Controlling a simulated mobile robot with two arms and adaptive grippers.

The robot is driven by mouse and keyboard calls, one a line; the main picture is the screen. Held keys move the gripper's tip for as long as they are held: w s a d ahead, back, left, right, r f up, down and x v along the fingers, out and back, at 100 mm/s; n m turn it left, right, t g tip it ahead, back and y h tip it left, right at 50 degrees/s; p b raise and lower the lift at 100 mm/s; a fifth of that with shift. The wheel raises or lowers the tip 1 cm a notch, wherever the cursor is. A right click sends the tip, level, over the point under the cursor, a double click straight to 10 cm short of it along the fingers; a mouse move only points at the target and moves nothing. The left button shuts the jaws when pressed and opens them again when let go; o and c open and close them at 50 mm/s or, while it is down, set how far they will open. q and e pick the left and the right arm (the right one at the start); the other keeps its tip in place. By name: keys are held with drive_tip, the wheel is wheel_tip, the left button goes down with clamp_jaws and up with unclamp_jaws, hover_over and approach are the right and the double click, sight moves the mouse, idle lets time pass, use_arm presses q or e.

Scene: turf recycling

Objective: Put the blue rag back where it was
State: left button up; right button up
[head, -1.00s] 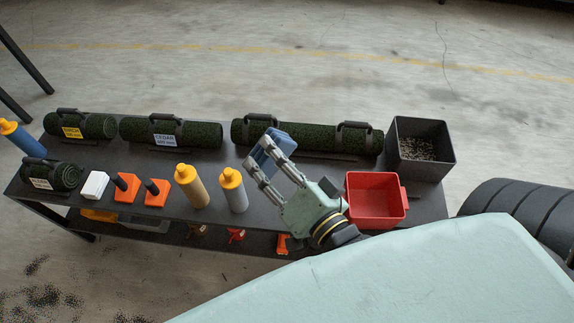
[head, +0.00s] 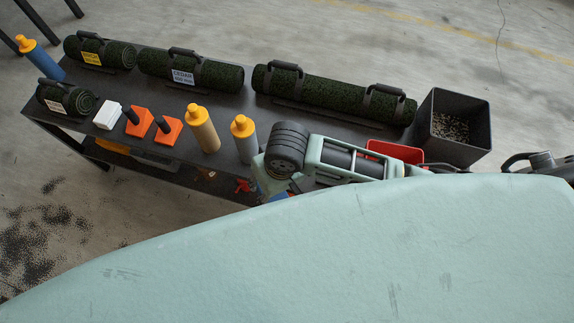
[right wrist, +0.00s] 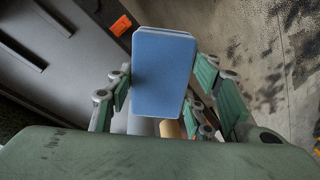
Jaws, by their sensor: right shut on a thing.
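The blue rag (right wrist: 164,75) looks like a flat, folded block in the right wrist view. My right gripper (right wrist: 163,82) is shut on it, with fingers on both its sides. In the head view a bit of blue rag (head: 278,198) shows below my wrist, near the bench's front edge and right of the grey bottle. My arm hides most of the fingers there. I cannot tell the rag's height relative to the lower shelf. My left gripper is not in view.
The dark bench (head: 225,112) holds turf rolls (head: 190,72) along the back. In front stand a white block (head: 107,117), two orange tools (head: 139,122), a tan bottle (head: 203,130) and a grey bottle (head: 244,140). A red bin (head: 395,150) and a black bin (head: 452,110) are at right.

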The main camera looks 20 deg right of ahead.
drive_tip(key=d+f+g+h, duration=0.1)
drive_tip(key=d+f+h, duration=0.1)
drive_tip(key=d, duration=0.8)
drive_tip(key=w+f, duration=0.2)
drive_tip(key=w, duration=0.2)
drive_tip(key=w+a+f+b, duration=0.1)
drive_tip(key=w+f, duration=0.1)
drive_tip(key=w, duration=0.1)
drive_tip(key=w+a+f, duration=0.1)
drive_tip(key=w+f, duration=0.2)
drive_tip(key=w, duration=0.1)
drive_tip(key=shift+w, duration=0.35)
drive_tip(key=shift+f, duration=2.1)
drive_tip(key=o, duration=1)
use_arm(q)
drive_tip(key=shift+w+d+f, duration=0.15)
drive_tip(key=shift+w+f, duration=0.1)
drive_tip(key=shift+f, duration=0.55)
use_arm(e)
drive_tip(key=shift+r, duration=0.15)
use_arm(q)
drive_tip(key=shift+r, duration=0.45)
use_arm(e)
wheel_tip(320, 180, up, 12)
drive_tip(key=shift+f, duration=0.1)
